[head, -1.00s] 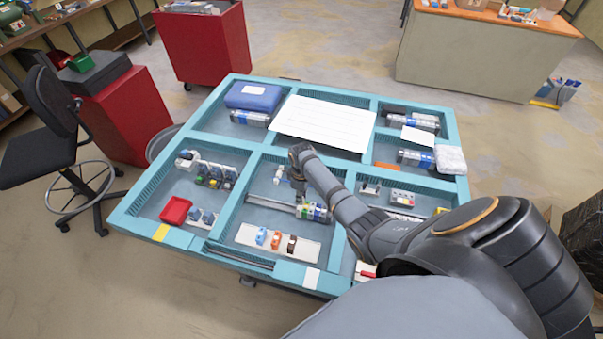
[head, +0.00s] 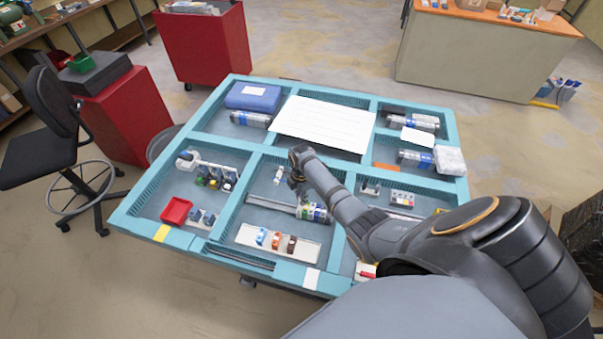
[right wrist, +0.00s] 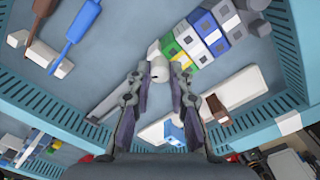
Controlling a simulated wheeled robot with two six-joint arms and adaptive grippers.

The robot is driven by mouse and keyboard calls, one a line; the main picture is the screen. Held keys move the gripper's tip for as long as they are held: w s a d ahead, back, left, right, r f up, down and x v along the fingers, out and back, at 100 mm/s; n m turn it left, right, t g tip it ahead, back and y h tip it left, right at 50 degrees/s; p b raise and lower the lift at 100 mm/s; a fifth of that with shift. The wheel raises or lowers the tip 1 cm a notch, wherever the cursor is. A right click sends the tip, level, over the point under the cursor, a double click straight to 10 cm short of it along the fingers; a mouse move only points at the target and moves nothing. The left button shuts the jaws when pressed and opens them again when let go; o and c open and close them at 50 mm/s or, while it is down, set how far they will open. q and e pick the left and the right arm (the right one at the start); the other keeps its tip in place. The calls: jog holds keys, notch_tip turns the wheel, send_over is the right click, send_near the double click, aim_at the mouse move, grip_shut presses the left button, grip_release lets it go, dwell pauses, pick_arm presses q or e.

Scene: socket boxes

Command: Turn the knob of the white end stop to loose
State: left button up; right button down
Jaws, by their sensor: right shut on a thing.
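The white end stop (right wrist: 160,70) shows in the right wrist view between my fingertips, at the end of a row of coloured blocks (right wrist: 205,35) on a grey rail (right wrist: 112,103). My right gripper (right wrist: 159,76) is shut on the white end stop, and its two fingers stand on either side of it. In the head view my right gripper (head: 298,188) reaches down over the rail (head: 268,204), just left of the blocks (head: 317,213). The end stop's knob cannot be made out clearly. My left gripper is out of view.
The rail lies in a middle compartment of a teal divided table (head: 229,218). A white plate (head: 262,252) with several coloured parts lies in front. A small white piece (head: 278,174) lies behind the rail. A red tray (head: 176,211) sits to the left.

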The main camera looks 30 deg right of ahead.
jog(key=n, duration=0.5)
jog(key=shift+n, duration=0.7)
jog(key=c, duration=1.2)
grip_release()
notch_tip(320, 180, up, 12)
jog(key=shift+a+f, duration=0.1)
jog(key=shift+f, duration=0.05)
